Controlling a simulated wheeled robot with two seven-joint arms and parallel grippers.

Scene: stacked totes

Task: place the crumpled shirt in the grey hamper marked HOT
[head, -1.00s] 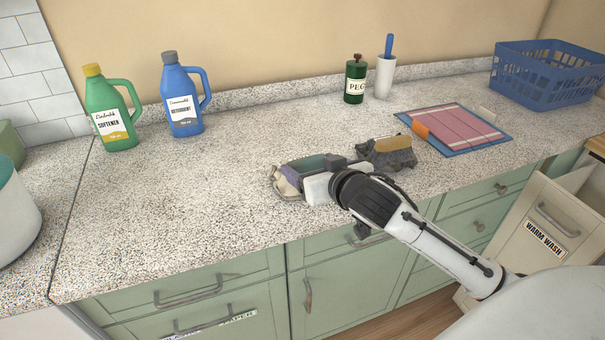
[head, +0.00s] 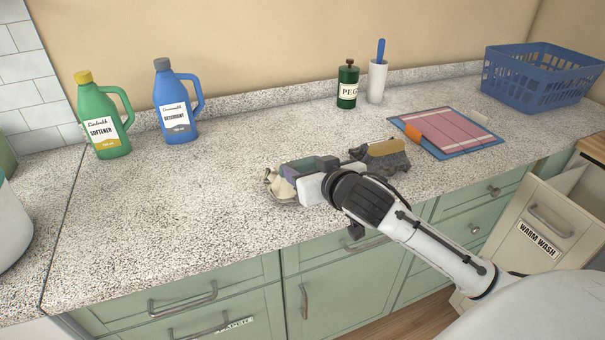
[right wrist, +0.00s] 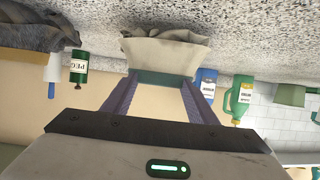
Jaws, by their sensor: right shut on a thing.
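The crumpled shirt (head: 280,190) is a cream-grey bunched cloth at the middle of the counter, near its front edge. My right gripper (head: 300,177) is shut on it. In the right wrist view the cloth (right wrist: 165,54) sits between the fingertips, with a teal patch showing at its near side. I cannot tell whether the cloth still touches the counter. The grey hamper marked HOT does not show in either view. My left gripper is not in view.
A dark grey bundle with a yellow top (head: 385,154) lies just right of my gripper. Behind are a green softener bottle (head: 103,130), a blue detergent bottle (head: 175,115), a peg jar (head: 347,88) and a blue basket (head: 540,85). A cream pull-out bin labelled WARM WASH (head: 540,225) stands open at right.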

